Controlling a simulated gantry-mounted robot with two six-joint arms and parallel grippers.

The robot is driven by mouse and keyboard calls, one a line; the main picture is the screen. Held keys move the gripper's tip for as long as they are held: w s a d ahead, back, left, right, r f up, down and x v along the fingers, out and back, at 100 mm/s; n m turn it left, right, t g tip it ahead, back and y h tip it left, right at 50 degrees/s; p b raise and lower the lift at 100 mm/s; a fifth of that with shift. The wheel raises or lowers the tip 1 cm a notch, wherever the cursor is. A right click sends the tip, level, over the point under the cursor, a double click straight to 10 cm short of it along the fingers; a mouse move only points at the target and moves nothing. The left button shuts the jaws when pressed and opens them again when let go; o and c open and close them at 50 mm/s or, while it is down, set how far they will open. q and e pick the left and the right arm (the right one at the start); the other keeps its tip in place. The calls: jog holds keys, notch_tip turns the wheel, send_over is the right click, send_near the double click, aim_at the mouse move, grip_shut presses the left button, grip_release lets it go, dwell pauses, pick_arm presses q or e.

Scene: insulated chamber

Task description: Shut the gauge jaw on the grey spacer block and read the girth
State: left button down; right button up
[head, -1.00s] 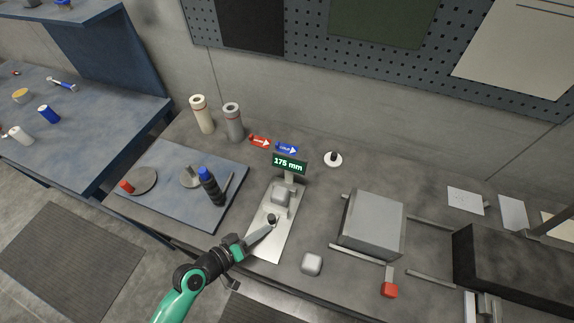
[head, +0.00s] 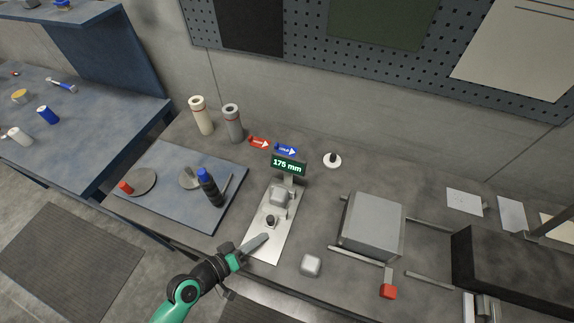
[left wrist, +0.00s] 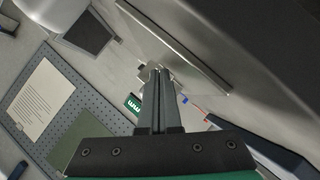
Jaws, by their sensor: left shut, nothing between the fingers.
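The gauge is a pale metal plate (head: 264,248) on the bench, with a dark display (head: 289,166) at its far end reading 175 mm. A light grey block (head: 280,196) sits on the plate below the display. The jaw's dark knob (head: 271,221) stands nearer the front. Whether the jaw touches the block I cannot tell. A second, similar pale grey block (head: 311,264) lies on the bench right of the plate. My left gripper (head: 266,237) is shut and empty, its tips just in front of the knob. The left wrist view shows its closed fingers (left wrist: 159,72) and part of the display (left wrist: 134,105).
A blue board (head: 160,165) with a dark blue-capped bottle (head: 210,187) lies left of the gauge. Two cylinders, cream (head: 202,116) and grey (head: 233,123), stand behind.

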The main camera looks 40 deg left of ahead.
pick_arm(q)
jog(key=shift+s+d+r+p, duration=0.2)
jog(key=shift+s+d+r, duration=0.15)
jog(key=shift+s, duration=0.45)
jog(key=shift+s+d+r+p, duration=0.2)
jog(key=shift+s+d+r, duration=0.1)
jog(key=shift+s, duration=0.45)
jog(key=shift+s+d+r+p, duration=0.2)
jog(key=shift+s+d+r, duration=0.15)
jog(key=shift+s, duration=0.45)
